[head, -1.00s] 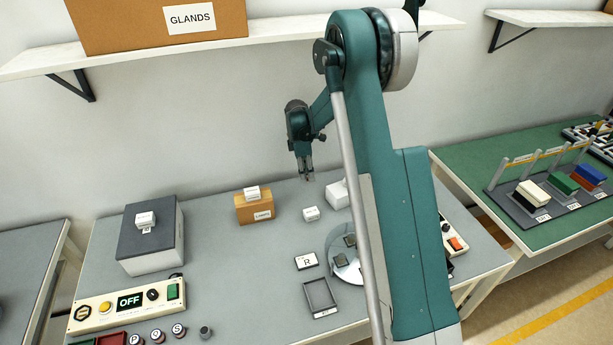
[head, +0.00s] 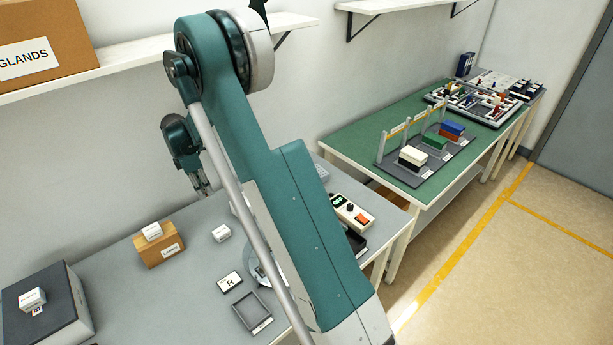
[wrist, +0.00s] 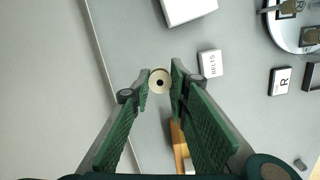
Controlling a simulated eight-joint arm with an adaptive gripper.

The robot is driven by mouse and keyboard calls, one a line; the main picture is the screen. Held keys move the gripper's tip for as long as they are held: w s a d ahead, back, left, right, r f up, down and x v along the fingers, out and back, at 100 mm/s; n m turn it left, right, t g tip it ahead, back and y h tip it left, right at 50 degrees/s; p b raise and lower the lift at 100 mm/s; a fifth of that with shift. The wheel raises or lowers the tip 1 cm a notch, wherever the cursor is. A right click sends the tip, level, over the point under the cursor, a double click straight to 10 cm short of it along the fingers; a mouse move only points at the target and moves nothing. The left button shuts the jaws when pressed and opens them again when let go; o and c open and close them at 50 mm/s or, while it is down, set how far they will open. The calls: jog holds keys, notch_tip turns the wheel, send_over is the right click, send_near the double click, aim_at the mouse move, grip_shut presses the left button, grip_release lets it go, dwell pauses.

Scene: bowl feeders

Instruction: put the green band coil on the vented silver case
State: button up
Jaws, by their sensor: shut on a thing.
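My gripper (head: 204,189) is above the back of the grey bench in the head view. In the wrist view its fingertips (wrist: 160,82) are closed on a small round coil (wrist: 160,77), seen end-on, pale tan with a dark centre hole. No green shows on this face, so I cannot confirm its band colour. I cannot surely pick out the vented silver case. A pale grey block with a dotted top (head: 322,173) shows at the bench's back right, partly behind my arm.
A dark-lidded grey box (head: 52,312), a brown carton (head: 160,247), a small white box (head: 221,233), an R card (head: 231,282) and an empty tray (head: 252,312) stand on the bench. A green table (head: 350,142) with colored blocks is to the right. A shelf (head: 130,67) overhangs behind.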

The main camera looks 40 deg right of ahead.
notch_tip(320, 180, up, 6)
jog(key=shift+r, duration=0.25)
jog(key=s+d+b, duration=0.1)
jog(key=s+d, duration=0.2)
jog(key=d, duration=1.3)
jog(key=s+d+m+b, duration=0.1)
jog(key=s+d, duration=0.3)
jog(key=d, duration=1.2)
jog(key=s+d+b, duration=0.1)
jog(key=s+d, duration=0.2)
jog(key=d, duration=1.3)
jog(key=shift+f, duration=2.6)
jog(key=shift+f, duration=0.1)
jog(key=shift+f, duration=3.05)
jog(key=shift+f, duration=1.9)
